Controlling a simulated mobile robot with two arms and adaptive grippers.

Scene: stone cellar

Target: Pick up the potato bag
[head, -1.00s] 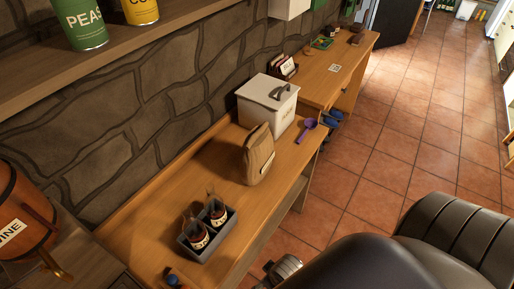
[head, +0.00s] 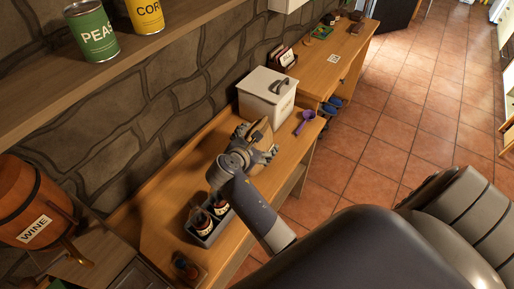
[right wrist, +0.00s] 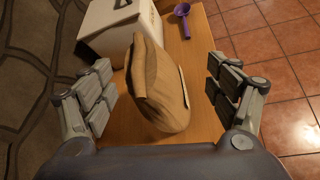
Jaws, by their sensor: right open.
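The brown paper potato bag (right wrist: 158,88) stands on the wooden bench, its top folded over. In the head view the bag (head: 262,133) is mostly hidden behind my right gripper (head: 250,142). In the right wrist view my right gripper (right wrist: 167,90) is open, with one finger on each side of the bag. There are gaps between the fingers and the bag, and nothing is held. My left gripper is in neither view.
A white lidded box (head: 267,95) stands just behind the bag. A purple scoop (head: 305,121) lies to its right. A grey caddy (head: 208,226) with dark jars stands in front. A stone wall (head: 150,110) borders the bench (head: 172,182); a wine barrel (head: 35,205) is at left.

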